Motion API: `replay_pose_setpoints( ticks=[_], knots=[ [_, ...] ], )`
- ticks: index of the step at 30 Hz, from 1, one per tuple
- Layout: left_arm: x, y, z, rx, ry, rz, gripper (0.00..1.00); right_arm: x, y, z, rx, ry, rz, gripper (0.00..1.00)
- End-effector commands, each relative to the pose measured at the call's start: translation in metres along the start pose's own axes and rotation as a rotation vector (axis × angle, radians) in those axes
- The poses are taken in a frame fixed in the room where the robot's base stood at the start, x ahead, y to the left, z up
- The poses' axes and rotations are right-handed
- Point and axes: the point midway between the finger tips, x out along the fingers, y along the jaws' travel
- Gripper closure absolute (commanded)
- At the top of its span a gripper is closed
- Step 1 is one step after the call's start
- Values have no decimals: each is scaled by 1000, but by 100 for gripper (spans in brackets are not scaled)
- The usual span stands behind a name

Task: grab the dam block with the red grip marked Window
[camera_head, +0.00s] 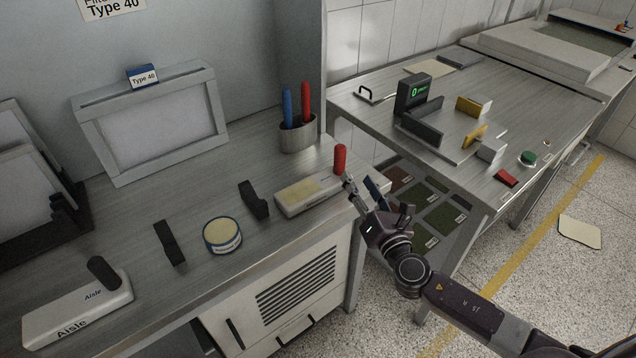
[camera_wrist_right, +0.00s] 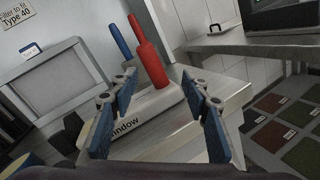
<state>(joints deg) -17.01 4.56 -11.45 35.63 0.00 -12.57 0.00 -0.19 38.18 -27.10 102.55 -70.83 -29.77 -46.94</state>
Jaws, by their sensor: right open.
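The Window dam block (camera_head: 309,193) is a pale block with an upright red grip (camera_head: 340,159) at its right end. It lies on the left bench near the front edge. My right gripper (camera_head: 362,186) is at the block's right end, close to the red grip. In the right wrist view the block (camera_wrist_right: 150,126) bears the word "Window", and its red grip (camera_wrist_right: 149,56) stands between the open fingers of my right gripper (camera_wrist_right: 160,112), beyond their tips. Nothing is between the pads. My left gripper is not in view.
A second block marked Aisle (camera_head: 78,310) with a black grip lies front left. A round tin (camera_head: 222,235) and black brackets (camera_head: 254,199) stand between the blocks. A cup (camera_head: 298,136) with blue and red handles stands behind. A second table (camera_head: 465,181) is at right.

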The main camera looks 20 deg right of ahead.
Motion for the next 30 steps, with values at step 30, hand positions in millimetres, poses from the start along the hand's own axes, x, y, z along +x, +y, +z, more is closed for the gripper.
replay_pose_setpoints(
  ticks=[30],
  knots=[
    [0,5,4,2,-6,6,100,99,4,-21,-478,70,162,57]
  ],
)
